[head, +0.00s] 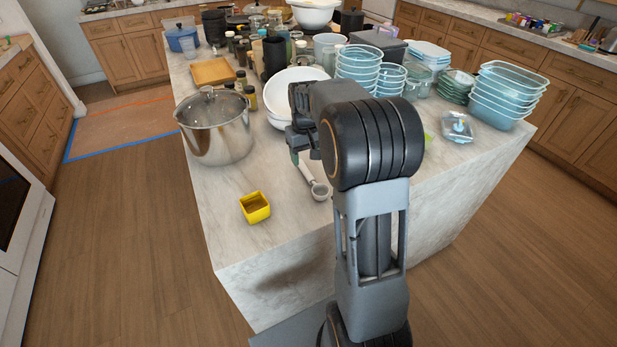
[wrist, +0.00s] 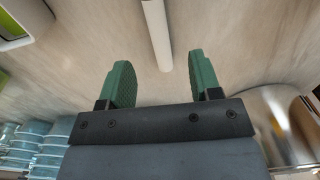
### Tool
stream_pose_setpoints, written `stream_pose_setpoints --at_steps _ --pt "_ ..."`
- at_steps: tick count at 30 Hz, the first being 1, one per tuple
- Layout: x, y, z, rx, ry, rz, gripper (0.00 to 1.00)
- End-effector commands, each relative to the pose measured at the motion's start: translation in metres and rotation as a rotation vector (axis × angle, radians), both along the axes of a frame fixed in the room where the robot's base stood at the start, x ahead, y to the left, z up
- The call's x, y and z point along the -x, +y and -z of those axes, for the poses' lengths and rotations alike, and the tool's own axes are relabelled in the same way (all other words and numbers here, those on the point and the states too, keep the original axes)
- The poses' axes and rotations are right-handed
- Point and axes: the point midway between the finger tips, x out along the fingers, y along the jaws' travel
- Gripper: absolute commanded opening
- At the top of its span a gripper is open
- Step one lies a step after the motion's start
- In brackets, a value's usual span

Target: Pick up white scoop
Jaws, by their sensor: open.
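The white scoop (head: 313,182) lies on the marble island top, near its front edge, with its round bowl toward me and its handle running back under my gripper. In the wrist view its white handle (wrist: 157,34) runs down from the top edge and ends just ahead of the space between the fingers. My gripper (wrist: 163,80) has two green fingers, spread apart with nothing between them. In the head view my gripper (head: 296,158) is above the handle's far end, and my arm hides part of the counter behind it.
A yellow square cup (head: 255,207) stands left of the scoop. A lidded steel pot (head: 216,135) is farther left, and a large white bowl (head: 279,108) is behind my gripper. Stacked blue containers (head: 500,98) crowd the right side.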

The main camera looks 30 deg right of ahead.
Motion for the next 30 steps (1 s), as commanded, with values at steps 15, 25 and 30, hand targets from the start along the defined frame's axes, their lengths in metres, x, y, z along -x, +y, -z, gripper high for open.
stream_pose_setpoints --at_steps 15,25,30 --pt "-0.001 0.000 0.051 -0.001 0.003 0.000 0.58" --pt "-0.001 0.000 0.056 0.000 -0.001 0.000 0.58" --pt "-0.001 0.000 0.056 0.000 0.000 0.000 0.43"
